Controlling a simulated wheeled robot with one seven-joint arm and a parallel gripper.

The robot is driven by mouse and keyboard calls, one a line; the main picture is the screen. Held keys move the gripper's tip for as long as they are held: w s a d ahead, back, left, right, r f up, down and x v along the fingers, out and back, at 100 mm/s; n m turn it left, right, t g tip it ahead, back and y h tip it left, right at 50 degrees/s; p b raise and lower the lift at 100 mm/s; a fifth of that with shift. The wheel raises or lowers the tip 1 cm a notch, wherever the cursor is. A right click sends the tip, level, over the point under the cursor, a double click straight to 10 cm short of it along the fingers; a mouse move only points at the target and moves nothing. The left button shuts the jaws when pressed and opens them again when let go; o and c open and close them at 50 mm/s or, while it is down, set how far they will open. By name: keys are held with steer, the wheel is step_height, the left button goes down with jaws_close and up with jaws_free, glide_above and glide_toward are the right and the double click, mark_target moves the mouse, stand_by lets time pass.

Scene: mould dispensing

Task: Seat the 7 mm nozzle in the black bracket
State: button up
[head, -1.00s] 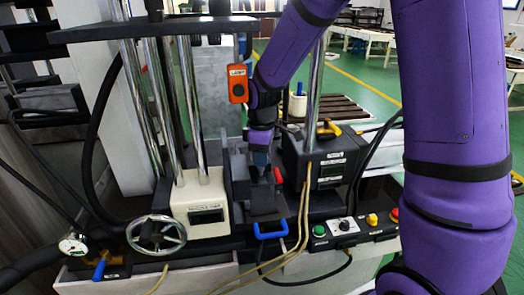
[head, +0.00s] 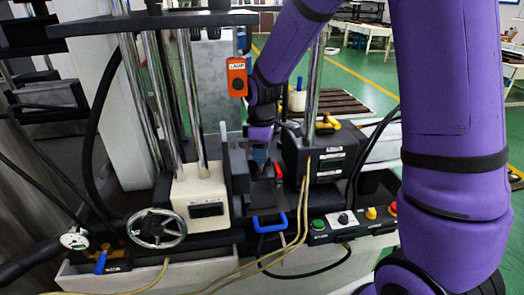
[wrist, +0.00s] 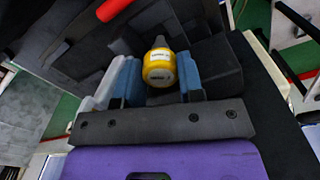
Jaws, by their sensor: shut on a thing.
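In the wrist view a yellow nozzle (wrist: 159,68) with a white label, its print too small to read, sits between the two blue fingers of my gripper (wrist: 158,84). My gripper is shut on it. Dark block surfaces lie just beyond the nozzle, which may include the black bracket; I cannot tell whether the nozzle touches them. In the head view my gripper (head: 260,154) points down between the machine's dark blocks, and the nozzle is hidden there.
A cream block (head: 200,200) with a display stands left of my gripper, and a dark box (head: 312,157) right of it. An orange hanging pendant (head: 237,77), steel columns, a handwheel (head: 156,228), a blue handle (head: 270,224) and loose tan hoses are close by.

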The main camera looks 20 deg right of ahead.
steer(key=shift+d+f, duration=0.35)
steer(key=shift+f, duration=0.1)
steer(key=o, duration=0.8)
steer(key=shift+o, duration=1.1)
steer(key=r, duration=0.7)
steer(key=shift+w+a+r, duration=0.15)
steer(key=shift+a+r, duration=0.05)
steer(key=shift+r, duration=0.2)
steer(key=shift+a+r, duration=0.1)
steer(key=shift+r, duration=0.2)
steer(key=shift+s, duration=0.2)
